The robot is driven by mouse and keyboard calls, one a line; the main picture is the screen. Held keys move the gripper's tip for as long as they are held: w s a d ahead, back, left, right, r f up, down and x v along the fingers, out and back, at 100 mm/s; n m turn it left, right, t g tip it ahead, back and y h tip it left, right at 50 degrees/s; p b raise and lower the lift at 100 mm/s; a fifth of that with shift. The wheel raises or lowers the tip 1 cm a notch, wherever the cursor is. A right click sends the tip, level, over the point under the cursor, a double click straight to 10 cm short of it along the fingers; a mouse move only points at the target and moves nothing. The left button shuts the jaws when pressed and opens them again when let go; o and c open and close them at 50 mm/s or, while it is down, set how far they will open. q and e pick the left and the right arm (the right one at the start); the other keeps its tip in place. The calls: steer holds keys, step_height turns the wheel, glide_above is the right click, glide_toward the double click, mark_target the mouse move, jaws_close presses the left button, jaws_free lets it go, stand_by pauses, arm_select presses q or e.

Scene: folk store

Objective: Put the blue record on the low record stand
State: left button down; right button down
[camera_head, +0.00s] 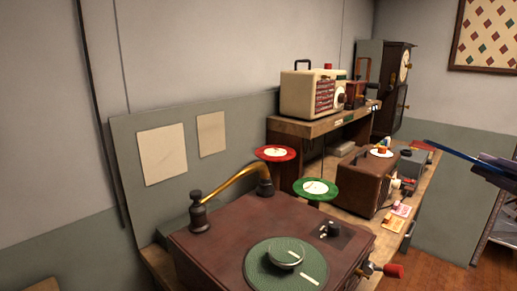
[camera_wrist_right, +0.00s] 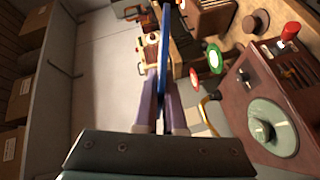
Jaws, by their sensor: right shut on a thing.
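The blue record (camera_head: 447,150) shows nearly edge-on in the head view, sticking out to the left from my right gripper (camera_head: 484,161). In the right wrist view the blue record (camera_wrist_right: 164,48) is a thin upright strip between the two fingers of my right gripper (camera_wrist_right: 161,75), which is shut on it. A red record (camera_head: 276,153) and a green record (camera_head: 316,187) each lie flat on a support behind the turntable. I cannot make out an empty low record stand for certain. My left gripper is not in view.
A brown turntable cabinet (camera_head: 210,240) with a green platter (camera_head: 262,275) stands in front. A brown case (camera_head: 358,180) and small items crowd the bench to its right. A cream radio (camera_head: 310,90) sits on a raised shelf. A round brown top (camera_wrist_right: 256,20) shows beyond the cabinet.

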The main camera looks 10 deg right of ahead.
steer(key=w+a+n+y, duration=0.1)
steer(key=w+a+r+n+y, duration=0.1)
steer(key=a+r+n+t+y, duration=0.1)
steer(key=y, duration=0.1)
steer(key=shift+w+a, duration=0.4)
steer(key=shift+s+a+r+n+g+y, duration=1.25)
steer(key=shift+a+r+n+y, duration=2.15)
steer(key=shift+a+y, duration=1.6)
steer(key=s+a+r+n+g+y, duration=0.1)
steer(key=s+a+n+g+y, duration=0.15)
steer(key=s, duration=0.25)
steer(key=s+a+n+g+y, duration=0.2)
steer(key=s+n+g+y, duration=0.15)
steer(key=s, duration=0.25)
step_height(320, 180, up, 26)
steer(key=m+t+h+p, duration=0.1)
steer(key=p, duration=2.8)
steer(key=shift+w+a+t+h, duration=0.35)
steer(key=shift+h, duration=0.05)
steer(key=shift+f, duration=0.15)
